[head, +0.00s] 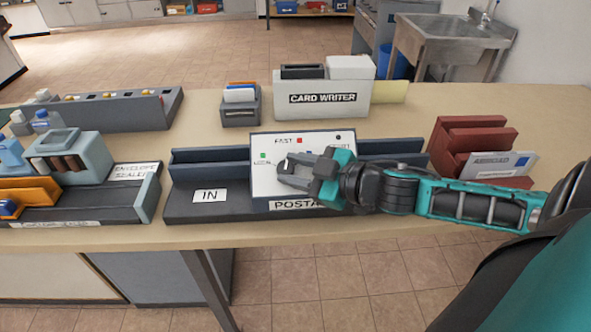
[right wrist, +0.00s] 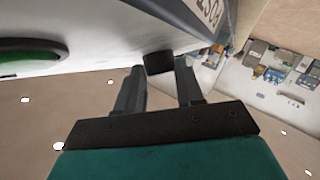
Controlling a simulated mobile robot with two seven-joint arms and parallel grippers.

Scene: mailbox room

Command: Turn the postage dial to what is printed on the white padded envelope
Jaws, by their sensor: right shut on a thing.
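A white envelope (head: 503,165) printed ABROAD with a blue square stands in the red rack (head: 466,138) at right. My left gripper is not in view.
The card writer (head: 322,98) stands behind the postage machine. A grey card holder (head: 240,108) is to its left. The envelope sealer (head: 75,160) and orange trays are at far left. The IN tray (head: 209,196) adjoins the panel. Bare counter lies between these.

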